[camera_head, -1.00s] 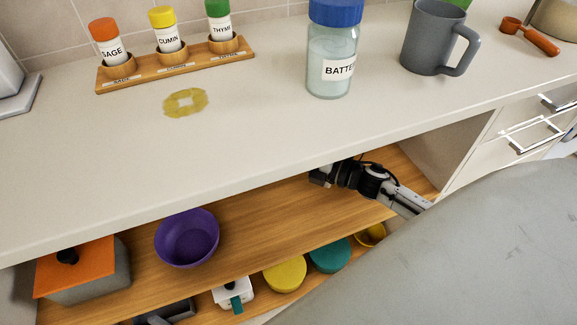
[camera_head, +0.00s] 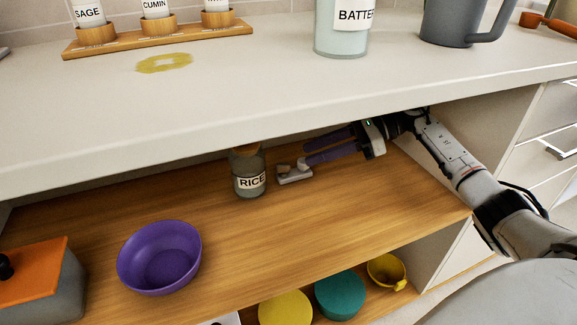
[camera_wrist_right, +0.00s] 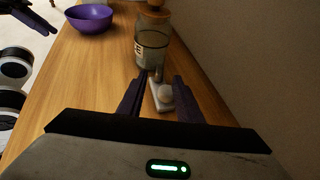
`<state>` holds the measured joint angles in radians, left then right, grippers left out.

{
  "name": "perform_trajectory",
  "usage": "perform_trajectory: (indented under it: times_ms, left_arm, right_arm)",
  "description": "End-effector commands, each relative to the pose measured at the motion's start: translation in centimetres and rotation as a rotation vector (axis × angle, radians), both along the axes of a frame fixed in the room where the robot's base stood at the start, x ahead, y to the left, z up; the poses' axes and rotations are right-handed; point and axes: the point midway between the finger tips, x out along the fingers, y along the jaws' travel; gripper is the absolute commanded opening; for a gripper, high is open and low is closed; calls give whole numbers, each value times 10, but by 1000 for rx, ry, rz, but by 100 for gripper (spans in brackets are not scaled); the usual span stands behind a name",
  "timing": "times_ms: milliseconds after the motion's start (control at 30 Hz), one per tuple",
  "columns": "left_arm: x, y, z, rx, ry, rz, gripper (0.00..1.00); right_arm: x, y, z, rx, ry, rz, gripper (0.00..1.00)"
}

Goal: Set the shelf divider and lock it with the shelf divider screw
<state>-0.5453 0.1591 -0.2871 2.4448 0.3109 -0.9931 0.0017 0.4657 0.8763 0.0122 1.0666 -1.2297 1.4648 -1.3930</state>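A small pale grey piece (camera_head: 294,174) lies on the wooden shelf (camera_head: 330,225), right of the rice jar. I cannot tell whether it is the divider or its screw. In the right wrist view this piece (camera_wrist_right: 163,97) has a rounded knob at its near end. My right gripper (camera_head: 305,157) reaches in under the counter from the right. Its dark fingers are apart, with the piece showing between their tips (camera_wrist_right: 155,88) and not clearly gripped. Dark fingers at the upper left of the wrist view look like my left gripper (camera_wrist_right: 32,16); their opening is unclear.
The rice jar (camera_head: 249,183) stands just beyond the fingertips. A purple bowl (camera_head: 160,258) and an orange-lidded box (camera_head: 40,275) are farther left. The counter (camera_head: 230,110) overhangs the shelf. The front shelf between bowl and right side wall is clear.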

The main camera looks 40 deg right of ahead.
Motion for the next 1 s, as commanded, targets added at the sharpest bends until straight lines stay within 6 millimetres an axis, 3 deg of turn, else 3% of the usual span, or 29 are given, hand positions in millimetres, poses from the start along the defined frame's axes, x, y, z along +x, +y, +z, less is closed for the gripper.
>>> perform_trajectory:
  times_ms: [100, 333, 767, 1000]
  left_arm:
    - [0, -2, 1, -17, -11, 0, 32]
    - [0, -6, 8, -45, -31, -2, 32]
    - [0, -7, 10, -56, -37, -3, 32]
    - [0, -7, 11, -56, -38, -3, 32]
  right_arm:
    - [12, 21, -10, 5, -2, 2, 32]
    - [30, 48, -24, 5, -1, 0, 32]
    - [36, 58, -28, 3, 1, -1, 32]
    - [36, 58, -28, 4, 2, -2, 0]
